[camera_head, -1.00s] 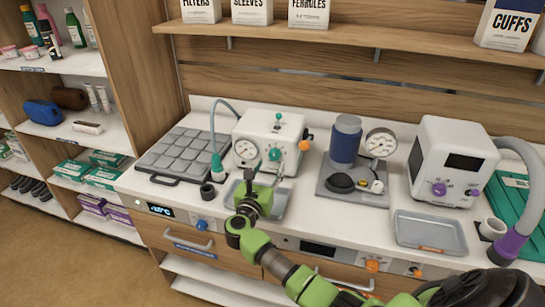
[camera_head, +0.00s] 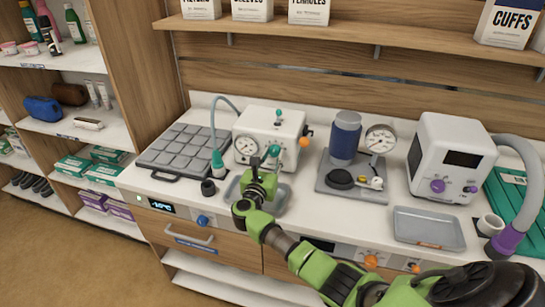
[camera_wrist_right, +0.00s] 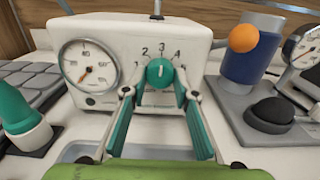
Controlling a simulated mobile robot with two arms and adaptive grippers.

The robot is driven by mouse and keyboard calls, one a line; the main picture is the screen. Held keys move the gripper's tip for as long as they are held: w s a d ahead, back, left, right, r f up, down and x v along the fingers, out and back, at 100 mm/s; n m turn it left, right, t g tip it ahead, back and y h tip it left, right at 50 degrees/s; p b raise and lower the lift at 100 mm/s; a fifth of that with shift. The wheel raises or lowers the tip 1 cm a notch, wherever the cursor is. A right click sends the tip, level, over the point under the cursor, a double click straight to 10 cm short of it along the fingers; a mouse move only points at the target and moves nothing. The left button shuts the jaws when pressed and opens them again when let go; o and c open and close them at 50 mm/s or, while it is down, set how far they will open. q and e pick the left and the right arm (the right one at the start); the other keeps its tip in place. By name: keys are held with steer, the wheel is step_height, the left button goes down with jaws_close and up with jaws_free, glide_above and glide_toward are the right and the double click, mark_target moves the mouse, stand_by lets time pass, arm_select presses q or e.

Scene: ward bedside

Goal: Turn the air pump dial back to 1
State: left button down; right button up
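The air pump (camera_head: 270,132) is a white box with a round gauge, a teal dial and an orange knob on its right side. In the right wrist view, the teal dial (camera_wrist_right: 160,73) sits on the front face under an arc of numbers. Its white mark points up, towards the 3. My right gripper (camera_head: 264,166) is in front of the pump's face. In the wrist view, its teal fingers (camera_wrist_right: 160,96) are open, one on each side of and slightly below the dial, with nothing between them. I cannot tell whether they touch it. My left gripper is not in view.
A grey metal tray (camera_head: 279,203) lies under my gripper. A teal-capped bottle (camera_head: 217,164) on a hose stands left of the pump. A blue cylinder with a gauge (camera_head: 346,137) stands right. Another white machine (camera_head: 450,160) and a grey tray (camera_head: 428,228) are further right.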

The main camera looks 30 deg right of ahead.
steer(key=shift+f, duration=0.1)
steer(key=shift+f+n+b, duration=0.2)
steer(key=shift+n+b, duration=0.6)
steer(key=shift+b, duration=0.4)
steer(key=shift+r+n+b, duration=0.1)
steer(key=shift+n+b, duration=0.25)
steer(key=shift+n, duration=0.35)
steer(key=shift+r+n, duration=0.1)
steer(key=shift+n, duration=0.4)
steer(key=n+p, duration=0.1)
steer(key=n, duration=0.1)
steer(key=shift+r+n, duration=0.2)
steer(key=shift+n, duration=0.2)
steer(key=n+p, duration=0.2)
steer(key=n, duration=0.1)
steer(key=shift+n, duration=0.3)
steer(key=n+p, duration=0.2)
steer(key=n, duration=0.3)
steer(key=shift+n, duration=0.3)
